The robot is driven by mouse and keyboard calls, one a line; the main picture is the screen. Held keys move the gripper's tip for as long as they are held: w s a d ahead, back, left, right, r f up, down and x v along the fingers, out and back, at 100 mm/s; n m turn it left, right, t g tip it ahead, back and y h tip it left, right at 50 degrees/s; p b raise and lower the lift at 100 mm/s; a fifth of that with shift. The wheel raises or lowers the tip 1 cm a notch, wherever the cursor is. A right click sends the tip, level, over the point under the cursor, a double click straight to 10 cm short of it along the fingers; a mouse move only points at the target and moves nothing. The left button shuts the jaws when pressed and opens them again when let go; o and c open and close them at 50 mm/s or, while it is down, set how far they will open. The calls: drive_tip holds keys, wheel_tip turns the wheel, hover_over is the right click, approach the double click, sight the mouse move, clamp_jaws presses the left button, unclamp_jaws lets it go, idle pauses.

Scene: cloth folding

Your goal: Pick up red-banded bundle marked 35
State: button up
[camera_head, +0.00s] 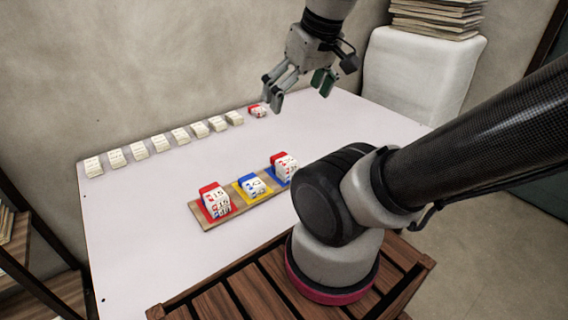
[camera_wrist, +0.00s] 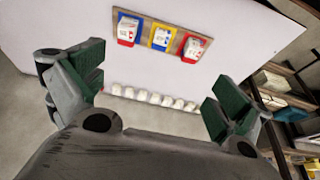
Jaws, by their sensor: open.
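A small red-and-white bundle (camera_head: 257,110) lies at the right end of the back row on the white table in the head view. Its marking is too small to read. In the wrist view that end of the row is behind or near the left finger, and I cannot make the bundle out. My gripper (camera_head: 298,91) is open and empty, above the table's back edge, to the right of and higher than this bundle. In the wrist view its two green-padded fingers (camera_wrist: 155,88) are spread wide apart.
Several white bundles (camera_head: 159,143) continue the row leftward. A wooden board (camera_head: 240,208) in front holds red-banded bundles on red (camera_head: 215,201) and blue (camera_head: 284,166) pads, and a blue-banded bundle (camera_head: 252,185) on yellow. The table between row and board is clear.

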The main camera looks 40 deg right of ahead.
drive_tip(key=shift+d, duration=0.1)
drive_tip(key=n+g, duration=0.5)
drive_tip(key=n, duration=0.9)
hover_over(285, 158)
drive_tip(key=f, duration=2.5)
drive_tip(key=shift+s, duration=0.35)
drive_tip(key=shift+w+d+n+t, duration=0.15)
drive_tip(key=shift+w+n+t, duration=0.2)
drive_tip(key=shift+n, duration=0.65)
drive_tip(key=shift+w+f+n, duration=0.15)
drive_tip(key=shift+n, duration=0.85)
wheel_tip(285, 158, down, 8)
drive_tip(key=shift+r, duration=0.25)
